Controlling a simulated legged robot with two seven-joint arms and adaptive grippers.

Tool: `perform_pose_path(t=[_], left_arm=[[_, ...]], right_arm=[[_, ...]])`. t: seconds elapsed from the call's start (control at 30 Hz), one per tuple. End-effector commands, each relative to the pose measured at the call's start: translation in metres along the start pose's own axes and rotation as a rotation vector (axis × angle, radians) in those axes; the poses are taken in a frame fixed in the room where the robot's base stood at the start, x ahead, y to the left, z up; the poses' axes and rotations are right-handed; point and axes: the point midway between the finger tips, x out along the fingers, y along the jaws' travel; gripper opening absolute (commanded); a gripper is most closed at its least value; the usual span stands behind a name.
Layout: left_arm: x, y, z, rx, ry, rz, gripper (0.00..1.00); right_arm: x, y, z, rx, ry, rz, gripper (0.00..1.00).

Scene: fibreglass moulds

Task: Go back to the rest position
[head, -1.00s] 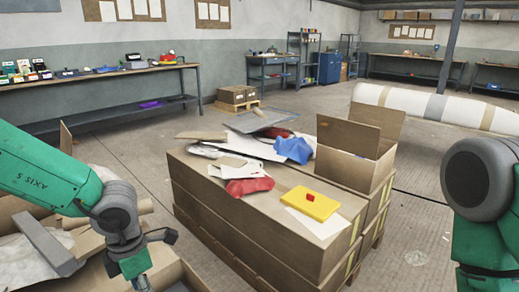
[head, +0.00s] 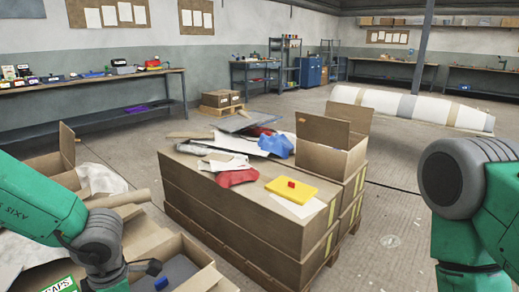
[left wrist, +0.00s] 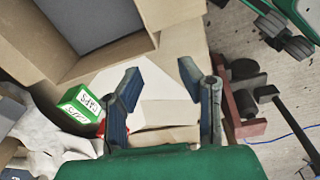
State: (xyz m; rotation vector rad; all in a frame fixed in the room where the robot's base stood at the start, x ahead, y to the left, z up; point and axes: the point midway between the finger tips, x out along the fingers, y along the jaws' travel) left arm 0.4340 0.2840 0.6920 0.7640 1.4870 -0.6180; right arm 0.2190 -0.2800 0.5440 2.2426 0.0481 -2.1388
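My left arm (head: 95,240) comes in low at the left of the head view, and its gripper is below the frame there. In the left wrist view my left gripper (left wrist: 159,68) has its two blue fingers spread apart with nothing held between them. Behind the fingers lie cardboard and a white surface. My right arm (head: 455,180) is bent at the right edge of the head view. Its gripper is out of view.
An open carton (head: 205,278) and a green-and-white caps box (head: 62,284) lie close to my left arm; the caps box also shows in the left wrist view (left wrist: 84,108). A box stack (head: 230,205) with a yellow case (head: 291,188) stands ahead. Floor is clear to its right.

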Motion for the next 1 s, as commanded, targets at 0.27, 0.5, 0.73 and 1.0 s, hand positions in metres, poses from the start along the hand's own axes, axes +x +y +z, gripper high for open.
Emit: perform_pose_path(t=[0.27, 0.5, 0.73, 1.0], left_arm=[[0.028, -0.007, -0.023, 0.299, 0.075, 0.102, 0.33], [0.06, -0.025, -0.049, 0.777, 0.151, 0.19, 0.33], [0.092, -0.083, -0.083, 1.552, 0.144, 0.203, 0.33], [0.1, -0.16, -0.122, 2.188, -0.024, 0.113, 0.33]], right_arm=[[-0.007, 0.0, 0.0, 0.0, -0.001, 0.0, 0.52], [-0.018, 0.0, 0.0, 0.0, -0.001, 0.0, 0.52], [-0.034, 0.0, -0.001, 0.0, -0.001, 0.0, 0.52], [-0.044, 0.0, -0.002, 0.0, -0.001, 0.0, 0.52]])
